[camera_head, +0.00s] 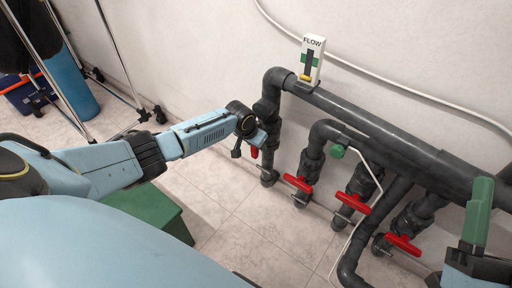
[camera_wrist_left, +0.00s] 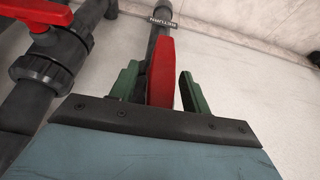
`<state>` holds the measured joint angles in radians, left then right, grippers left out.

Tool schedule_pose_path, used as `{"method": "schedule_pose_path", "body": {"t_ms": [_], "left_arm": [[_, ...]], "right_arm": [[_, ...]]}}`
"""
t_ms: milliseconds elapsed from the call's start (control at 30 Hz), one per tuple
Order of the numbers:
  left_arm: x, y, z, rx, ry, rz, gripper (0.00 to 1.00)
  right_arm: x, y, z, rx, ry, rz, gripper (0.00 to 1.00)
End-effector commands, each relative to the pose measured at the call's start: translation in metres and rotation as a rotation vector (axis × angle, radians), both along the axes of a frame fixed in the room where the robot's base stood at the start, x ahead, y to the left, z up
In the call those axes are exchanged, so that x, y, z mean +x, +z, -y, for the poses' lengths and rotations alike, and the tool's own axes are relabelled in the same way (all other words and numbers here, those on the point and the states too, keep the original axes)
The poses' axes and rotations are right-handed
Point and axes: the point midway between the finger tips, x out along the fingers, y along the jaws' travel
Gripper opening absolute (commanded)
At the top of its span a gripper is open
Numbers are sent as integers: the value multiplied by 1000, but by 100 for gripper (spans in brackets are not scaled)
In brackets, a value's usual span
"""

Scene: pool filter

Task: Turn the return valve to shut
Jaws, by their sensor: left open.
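The return valve has a red handle (camera_wrist_left: 160,72), which lies between the two green fingers of my left gripper (camera_wrist_left: 157,85) in the left wrist view. The fingers are open, with a visible gap on the right side; contact on the left side is unclear. A dark tag reading RETURN (camera_wrist_left: 161,21) is on the pipe beyond. In the head view my left gripper (camera_head: 262,138) is at the leftmost vertical pipe, and a little of the red handle (camera_head: 253,153) shows below it. My right gripper (camera_head: 478,215) shows at the lower right with green finger material; its gap cannot be made out.
Several other red valve handles (camera_head: 352,202) sit on pipes to the right. A FLOW gauge (camera_head: 311,60) stands on the upper pipe (camera_head: 365,120). A white cable (camera_head: 378,185) hangs in front of the pipes. A green box (camera_head: 150,215) stands on the floor below my left arm.

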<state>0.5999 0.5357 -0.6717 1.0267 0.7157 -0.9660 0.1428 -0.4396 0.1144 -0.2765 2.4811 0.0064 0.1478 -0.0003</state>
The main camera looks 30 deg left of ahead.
Motion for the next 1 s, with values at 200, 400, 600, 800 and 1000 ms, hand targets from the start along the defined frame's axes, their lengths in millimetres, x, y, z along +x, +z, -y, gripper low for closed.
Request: {"method": "schedule_pose_path", "body": {"t_ms": [200, 400, 600, 800, 1000], "left_arm": [[2, -5, 0, 0, 0, 1, 47], [3, -5, 1, 0, 0, 0, 47], [2, -5, 0, 0, 0, 0, 30], [2, -5, 0, 0, 0, 0, 4], [2, -5, 1, 5, 0, -1, 3]], "right_arm": [[-5, 5, 1, 19, 1, 62, 64], [-6, 6, 1, 20, 1, 66, 64], [-6, 6, 1, 20, 1, 65, 64], [-6, 6, 1, 20, 1, 65, 64], [-5, 6, 1, 17, 1, 57, 64]]}}
